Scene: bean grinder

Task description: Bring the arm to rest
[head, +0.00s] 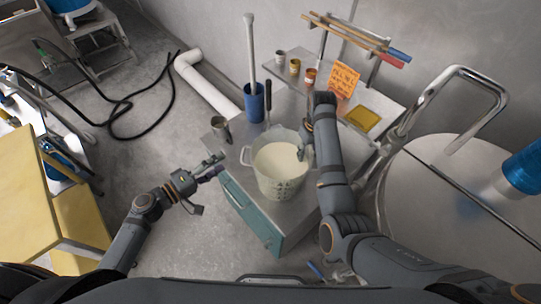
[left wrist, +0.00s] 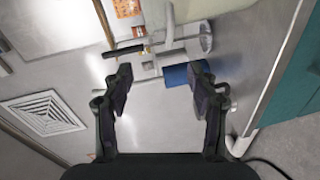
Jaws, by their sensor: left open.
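My left gripper (head: 212,166) is in the head view, beside the left edge of the metal-topped teal cabinet (head: 236,206), apart from the white bucket. In the left wrist view its two dark fingers (left wrist: 160,92) are spread with nothing between them. My right arm reaches up over the cabinet, and my right gripper (head: 303,147) is at the right rim of the white bucket (head: 270,180). The bucket holds a pale cream content. The right fingertips are small and partly hidden, so I cannot tell their opening.
An orange note (head: 343,80) is at the back. A round metal vessel (head: 440,190) is at the right. Floor (head: 175,140) at left is open, with a black hose.

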